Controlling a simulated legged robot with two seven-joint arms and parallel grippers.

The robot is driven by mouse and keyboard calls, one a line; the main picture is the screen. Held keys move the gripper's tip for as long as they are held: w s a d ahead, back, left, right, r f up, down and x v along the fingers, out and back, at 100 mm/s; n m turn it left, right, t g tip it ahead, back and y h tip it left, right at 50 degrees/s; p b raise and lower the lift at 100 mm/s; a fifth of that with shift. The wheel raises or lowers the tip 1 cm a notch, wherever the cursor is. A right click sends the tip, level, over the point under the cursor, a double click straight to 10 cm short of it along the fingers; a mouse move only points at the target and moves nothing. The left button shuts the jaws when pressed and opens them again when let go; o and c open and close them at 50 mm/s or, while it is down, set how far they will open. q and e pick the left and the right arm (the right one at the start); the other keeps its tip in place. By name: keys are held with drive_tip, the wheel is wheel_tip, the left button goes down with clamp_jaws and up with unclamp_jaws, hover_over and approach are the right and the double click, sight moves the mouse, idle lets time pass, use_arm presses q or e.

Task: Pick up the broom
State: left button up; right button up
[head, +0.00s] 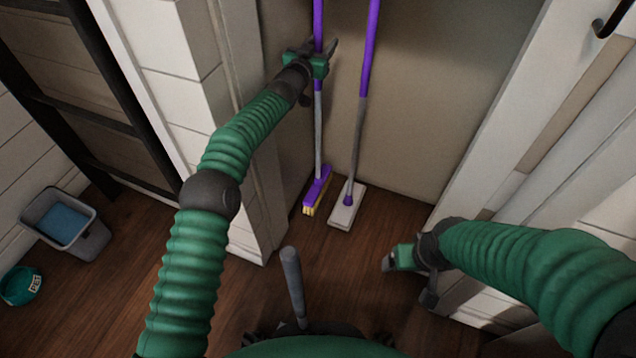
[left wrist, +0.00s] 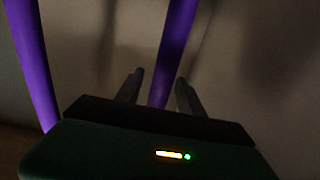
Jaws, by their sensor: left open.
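The broom (head: 317,190) stands in the recess, with a purple head, yellow bristles and a grey and purple handle. My left gripper (head: 334,47) is open at the upper part of the broom's handle and covers a stretch of it. In the left wrist view, a purple handle (left wrist: 173,55) shows in line with the gap between my left fingers (left wrist: 158,92), and another purple handle (left wrist: 33,65) stands to their left. I cannot tell for sure which is the broom's. My right gripper (head: 408,274) is low at the right, away from the broom; its jaw state is unclear.
A flat mop (head: 347,208) with a similar purple and grey handle stands close to the broom's right. Door frames flank the recess. A grey bin (head: 88,240) and a teal bowl (head: 22,287) are at the far left. Bare wooden floor lies before the recess.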

use_arm(q)
drive_tip(key=shift+d, duration=0.1)
drive_tip(key=shift+c, duration=0.3)
clamp_jaws()
drive_tip(key=shift+r, duration=0.1)
